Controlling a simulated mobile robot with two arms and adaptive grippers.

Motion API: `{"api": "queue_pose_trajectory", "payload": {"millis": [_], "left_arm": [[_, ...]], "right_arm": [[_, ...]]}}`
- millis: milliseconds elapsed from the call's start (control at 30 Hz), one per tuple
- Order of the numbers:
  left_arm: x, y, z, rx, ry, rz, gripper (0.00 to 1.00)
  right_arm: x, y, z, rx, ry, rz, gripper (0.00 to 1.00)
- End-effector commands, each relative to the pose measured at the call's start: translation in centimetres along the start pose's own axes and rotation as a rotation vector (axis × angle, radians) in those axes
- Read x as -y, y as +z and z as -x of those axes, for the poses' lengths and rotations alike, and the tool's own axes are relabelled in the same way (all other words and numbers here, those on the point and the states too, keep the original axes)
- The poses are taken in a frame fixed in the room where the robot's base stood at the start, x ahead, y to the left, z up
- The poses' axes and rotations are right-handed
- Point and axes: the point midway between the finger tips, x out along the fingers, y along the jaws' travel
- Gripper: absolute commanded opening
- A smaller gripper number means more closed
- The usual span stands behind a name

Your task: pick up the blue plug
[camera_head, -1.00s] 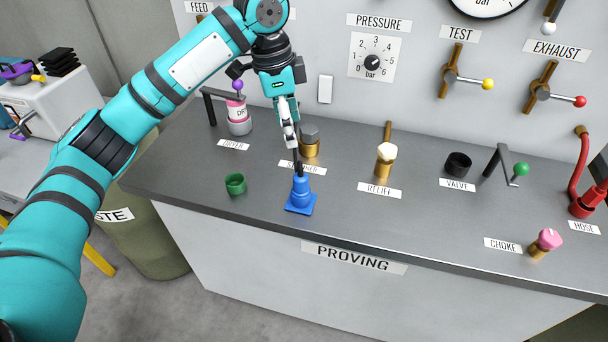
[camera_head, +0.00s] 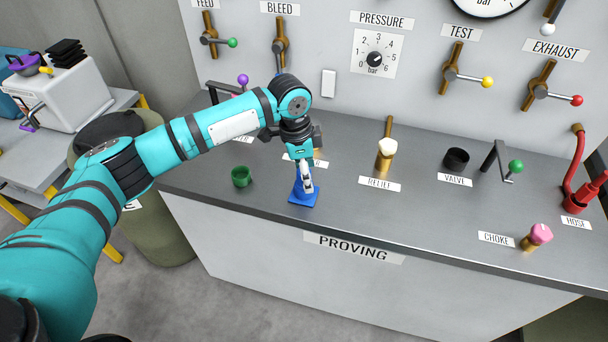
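The blue plug (camera_head: 303,197) stands upright on the grey bench top near its front edge, with its wide square base down. My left gripper (camera_head: 306,188) points down directly over it, with the fingers at the plug's upper part. The fingers cover the plug's top, and I cannot tell whether they are closed on it. My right gripper is not in view.
A green cup (camera_head: 241,176) stands left of the plug. A brass relief valve (camera_head: 384,154) with a white top, a black cup (camera_head: 457,159) and a pink choke knob (camera_head: 538,235) are to the right.

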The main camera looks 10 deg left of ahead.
Motion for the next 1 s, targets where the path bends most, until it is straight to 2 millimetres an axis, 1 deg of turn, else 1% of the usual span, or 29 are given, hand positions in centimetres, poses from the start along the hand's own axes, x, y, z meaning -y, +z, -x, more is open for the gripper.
{"api": "queue_pose_trajectory", "payload": {"millis": [33, 100, 300, 333, 600, 800, 1000], "left_arm": [[-0.1, 0.0, -0.4, 0.001, 0.001, 0.000, 0.61], [0.0, 0.0, -0.8, 0.000, 0.000, -0.001, 0.61], [0.0, 0.0, -0.9, 0.000, -0.001, 0.000, 0.61], [0.0, 0.0, -0.9, 0.000, -0.001, 0.000, 0.60], [0.0, 0.0, -0.8, 0.000, -0.001, 0.000, 0.25], [0.0, 0.1, -0.9, 0.001, 0.000, 0.000, 0.00], [-0.1, 0.1, -0.9, 0.001, 0.001, 0.000, 0.00]], "right_arm": [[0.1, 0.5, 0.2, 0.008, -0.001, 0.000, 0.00], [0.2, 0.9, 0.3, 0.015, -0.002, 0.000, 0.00], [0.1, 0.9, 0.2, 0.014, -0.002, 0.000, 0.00], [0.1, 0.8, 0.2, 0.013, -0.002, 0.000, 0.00], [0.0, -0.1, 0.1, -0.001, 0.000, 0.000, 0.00], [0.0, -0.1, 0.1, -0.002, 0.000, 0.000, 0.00], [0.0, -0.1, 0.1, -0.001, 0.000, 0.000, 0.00]]}}
